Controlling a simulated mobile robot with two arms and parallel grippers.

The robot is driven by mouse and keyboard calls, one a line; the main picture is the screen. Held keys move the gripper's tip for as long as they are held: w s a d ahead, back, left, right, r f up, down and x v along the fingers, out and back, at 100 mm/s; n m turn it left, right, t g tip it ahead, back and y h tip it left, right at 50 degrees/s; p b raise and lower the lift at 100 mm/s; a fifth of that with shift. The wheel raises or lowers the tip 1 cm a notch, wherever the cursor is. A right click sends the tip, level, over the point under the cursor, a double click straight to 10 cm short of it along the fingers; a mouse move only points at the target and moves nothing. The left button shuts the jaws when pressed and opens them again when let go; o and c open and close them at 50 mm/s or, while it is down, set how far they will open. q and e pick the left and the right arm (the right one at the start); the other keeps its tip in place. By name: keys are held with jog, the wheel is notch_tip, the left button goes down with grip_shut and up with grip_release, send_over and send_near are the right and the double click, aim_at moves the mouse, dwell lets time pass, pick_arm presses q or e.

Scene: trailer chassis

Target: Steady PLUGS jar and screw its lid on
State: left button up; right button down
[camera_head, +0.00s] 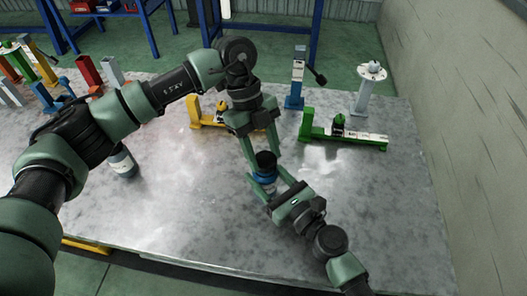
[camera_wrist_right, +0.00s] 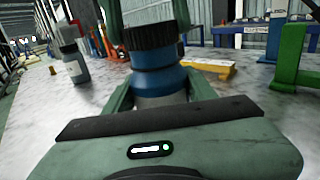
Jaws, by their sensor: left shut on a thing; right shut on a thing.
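The jar (camera_head: 264,181), with a blue body and black lid (camera_head: 265,160), stands near the middle of the metal table. It also shows close up in the right wrist view (camera_wrist_right: 160,80), upright with the black lid (camera_wrist_right: 150,36) on top. I cannot read its label. My right gripper (camera_head: 267,186) comes from the lower right and is shut on the jar's body. My left gripper (camera_head: 263,158) reaches down from above and is shut on the black lid. Whether the lid's thread is engaged cannot be seen.
A grey-white bottle (camera_head: 123,163) stands at the left. Behind the jar are a yellow fixture (camera_head: 198,113), a green fixture (camera_head: 360,141), a blue post (camera_head: 296,85) and a white stand (camera_head: 364,95). Coloured brackets fill the far left. The front of the table is clear.

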pick_arm(q)
jog(key=shift+f, duration=0.55)
